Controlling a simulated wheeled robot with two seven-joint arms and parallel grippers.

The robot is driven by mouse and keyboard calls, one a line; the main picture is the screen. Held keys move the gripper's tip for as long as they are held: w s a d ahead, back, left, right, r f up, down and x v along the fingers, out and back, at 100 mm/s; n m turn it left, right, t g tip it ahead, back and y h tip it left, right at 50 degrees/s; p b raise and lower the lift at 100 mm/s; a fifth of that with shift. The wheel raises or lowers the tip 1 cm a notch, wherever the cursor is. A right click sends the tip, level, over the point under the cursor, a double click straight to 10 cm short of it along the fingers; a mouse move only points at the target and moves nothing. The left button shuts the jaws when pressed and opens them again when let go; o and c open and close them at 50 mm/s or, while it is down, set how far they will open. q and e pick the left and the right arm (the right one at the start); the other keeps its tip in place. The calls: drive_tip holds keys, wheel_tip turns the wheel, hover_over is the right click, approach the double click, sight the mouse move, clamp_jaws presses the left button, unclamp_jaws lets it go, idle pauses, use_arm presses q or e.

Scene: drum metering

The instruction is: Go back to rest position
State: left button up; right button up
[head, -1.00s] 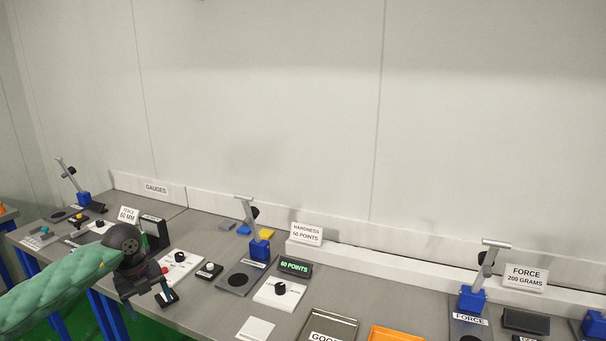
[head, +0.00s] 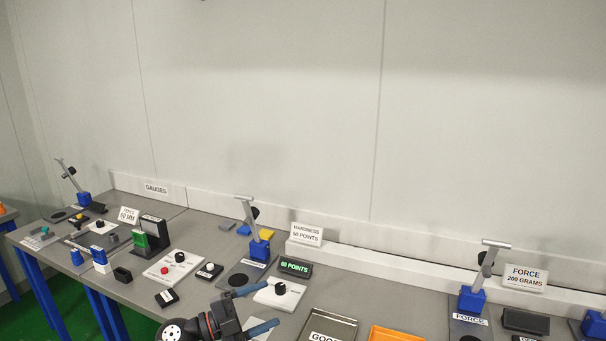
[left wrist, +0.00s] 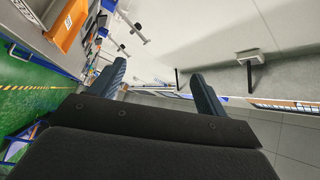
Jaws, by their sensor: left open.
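My left gripper (head: 262,309) is at the bottom middle of the head view, in front of the hardness station. Its two fingers are apart, with nothing between them. In the left wrist view the gripper (left wrist: 157,84) also shows open and empty, its two dark blue fingers spread over a tilted view of the room. My right gripper is in neither view. The grey table (head: 205,298) runs along the wall under the gauges.
The hardness stand (head: 260,248), a lit green display (head: 295,267) and a white knob plate (head: 278,294) are close to my gripper. A grey tray (head: 345,321) and an orange tray (head: 395,334) lie to its right. The force stand (head: 472,298) is farther right.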

use_arm(q)
drive_tip(key=s+a+f+n+t+y, duration=0.4)
drive_tip(key=a+f+n+y, duration=0.25)
drive_tip(key=n+y, duration=0.4)
drive_tip(key=s+a+f+n+t+y, duration=0.35)
drive_tip(key=a+f+n+y, duration=0.35)
drive_tip(key=n, duration=0.6)
drive_tip(key=s+d+f+g, duration=0.1)
drive_tip(key=s+f+g, duration=0.3)
drive_tip(key=s, duration=0.4)
drive_tip(key=s+f+n+g, duration=0.1)
drive_tip(key=s+f+g, duration=0.35)
drive_tip(key=s, duration=0.35)
drive_tip(key=s+d+f+g, duration=0.1)
drive_tip(key=s+f+g, duration=0.35)
drive_tip(key=s, duration=0.35)
drive_tip(key=s+d+f, duration=0.1)
drive_tip(key=s+f, duration=0.1)
drive_tip(key=f, duration=1.7)
drive_tip(key=s+d+f+g, duration=0.1)
drive_tip(key=s+d+f, duration=0.1)
drive_tip(key=f, duration=1.7)
drive_tip(key=shift+s+f, duration=0.2)
drive_tip(key=shift+s, duration=0.15)
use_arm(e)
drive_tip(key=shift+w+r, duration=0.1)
